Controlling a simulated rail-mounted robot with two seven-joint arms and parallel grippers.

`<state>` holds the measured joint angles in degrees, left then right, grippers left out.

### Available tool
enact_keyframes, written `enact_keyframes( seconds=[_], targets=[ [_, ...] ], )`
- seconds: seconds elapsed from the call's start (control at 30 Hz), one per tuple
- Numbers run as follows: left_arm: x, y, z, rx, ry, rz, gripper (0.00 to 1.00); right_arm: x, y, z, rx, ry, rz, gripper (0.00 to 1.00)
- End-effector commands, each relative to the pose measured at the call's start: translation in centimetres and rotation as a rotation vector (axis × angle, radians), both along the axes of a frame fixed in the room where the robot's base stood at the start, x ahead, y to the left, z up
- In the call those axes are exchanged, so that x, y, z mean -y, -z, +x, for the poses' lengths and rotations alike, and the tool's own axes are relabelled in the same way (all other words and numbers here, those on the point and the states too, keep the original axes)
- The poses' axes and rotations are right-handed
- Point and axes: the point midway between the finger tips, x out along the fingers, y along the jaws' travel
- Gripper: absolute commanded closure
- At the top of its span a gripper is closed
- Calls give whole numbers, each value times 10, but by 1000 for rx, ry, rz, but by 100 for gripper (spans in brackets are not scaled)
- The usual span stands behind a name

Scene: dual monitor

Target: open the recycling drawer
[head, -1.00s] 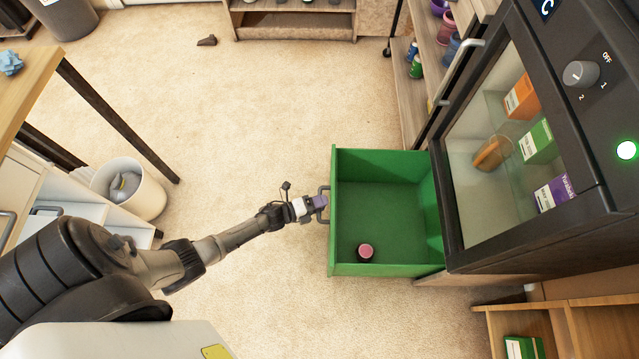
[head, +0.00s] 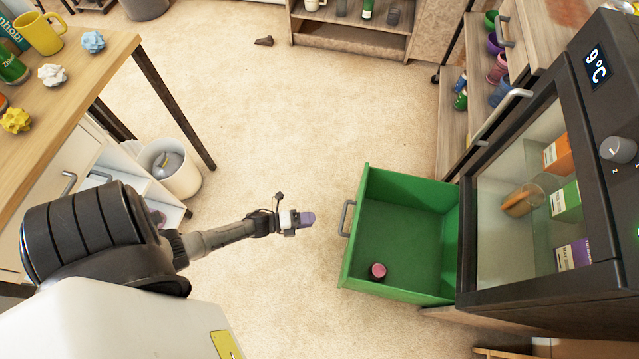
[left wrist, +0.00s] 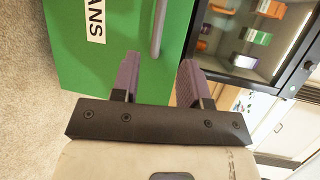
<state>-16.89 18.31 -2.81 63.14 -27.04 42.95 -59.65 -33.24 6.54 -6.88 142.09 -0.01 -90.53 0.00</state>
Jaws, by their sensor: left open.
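The green drawer (head: 405,225) is pulled far out from under the glass-fronted cabinet, its inside open to view. A small dark can with a pink top (head: 378,271) stands in it near the front. The grey bar handle (head: 346,218) is on its front face. My left gripper (head: 306,219) is to the left of the handle, apart from it. In the left wrist view its purple fingers (left wrist: 158,80) are spread and empty, with the green front, a white label ending in "ANS" (left wrist: 95,20) and part of the handle beyond. My right gripper is not in view.
The glass-doored cabinet (head: 520,190) stands above and right of the drawer. A white bin (head: 172,168) and a wooden table (head: 60,75) with crumpled paper balls are at the left. The carpet between is clear.

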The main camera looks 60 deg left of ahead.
Motion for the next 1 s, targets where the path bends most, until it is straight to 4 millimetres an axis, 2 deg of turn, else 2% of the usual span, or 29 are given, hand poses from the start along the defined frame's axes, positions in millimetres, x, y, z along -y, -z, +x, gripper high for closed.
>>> enact_keyframes(
  seconds=[0.23, 1.0],
  targets=[
    [-5, -3, -11, 1, 0, 0, 59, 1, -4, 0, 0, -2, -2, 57],
    [-5, -2, -11, -12, -6, -28, 59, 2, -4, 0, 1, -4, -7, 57]
  ],
)
